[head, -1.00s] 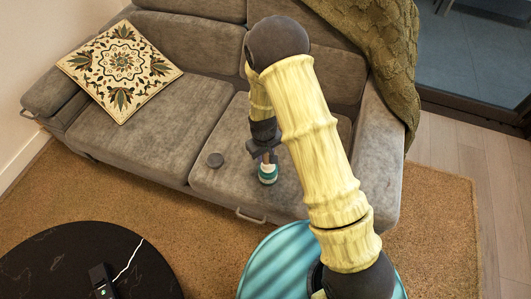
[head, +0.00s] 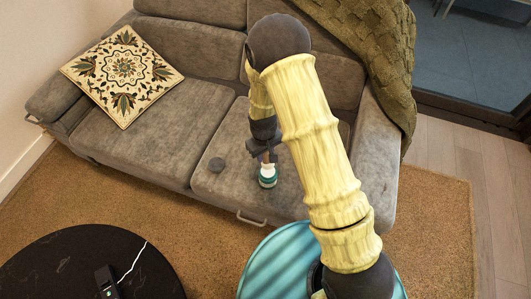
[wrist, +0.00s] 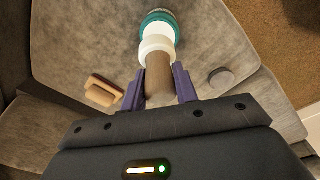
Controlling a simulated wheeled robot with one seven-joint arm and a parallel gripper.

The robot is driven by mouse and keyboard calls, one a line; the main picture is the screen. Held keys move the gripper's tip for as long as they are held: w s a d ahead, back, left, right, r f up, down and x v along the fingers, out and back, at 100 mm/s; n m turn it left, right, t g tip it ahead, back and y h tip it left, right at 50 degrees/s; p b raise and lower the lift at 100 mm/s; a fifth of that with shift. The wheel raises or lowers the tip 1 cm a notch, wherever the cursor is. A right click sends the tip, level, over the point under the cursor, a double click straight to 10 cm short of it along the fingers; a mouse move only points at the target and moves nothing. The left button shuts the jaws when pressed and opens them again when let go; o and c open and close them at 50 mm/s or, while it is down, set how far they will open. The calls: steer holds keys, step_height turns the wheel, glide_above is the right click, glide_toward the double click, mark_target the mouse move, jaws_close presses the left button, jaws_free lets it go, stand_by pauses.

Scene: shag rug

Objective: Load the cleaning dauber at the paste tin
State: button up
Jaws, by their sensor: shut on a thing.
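My gripper (wrist: 160,90) is shut on the wooden handle of the cleaning dauber (wrist: 158,76). In the head view my gripper (head: 267,151) is low over the front of the sofa's right seat cushion, with the handle pointing down. A white part (wrist: 157,43) shows at the handle's far end. The teal paste tin (wrist: 161,20) is right beyond it, and in the head view the tin (head: 268,183) is directly below the handle. The white part hides the tin's inside, so I cannot tell whether the dauber touches paste.
A grey round disc (head: 217,164) lies on the seat left of the tin. A wooden-backed brush-like item (wrist: 103,91) lies on the sofa in the wrist view. A patterned pillow (head: 122,75) rests at the sofa's left. A black round table (head: 60,270) stands at front left.

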steer(key=shift+r+p, duration=1.15)
steer(key=shift+r, duration=0.45)
steer(key=w+d+r+m, duration=0.1)
steer(key=d+r+m, duration=0.2)
steer(key=d, duration=0.4)
steer(key=w+d+r+m, duration=0.2)
steer(key=d+r+m, duration=0.2)
steer(key=d, duration=0.4)
step_height(320, 180, up, 8)
steer(key=s+p, duration=0.2)
steer(key=p, duration=1.6)
steer(key=shift+s+a+f+n, duration=0.2)
steer(key=shift+n, duration=0.1)
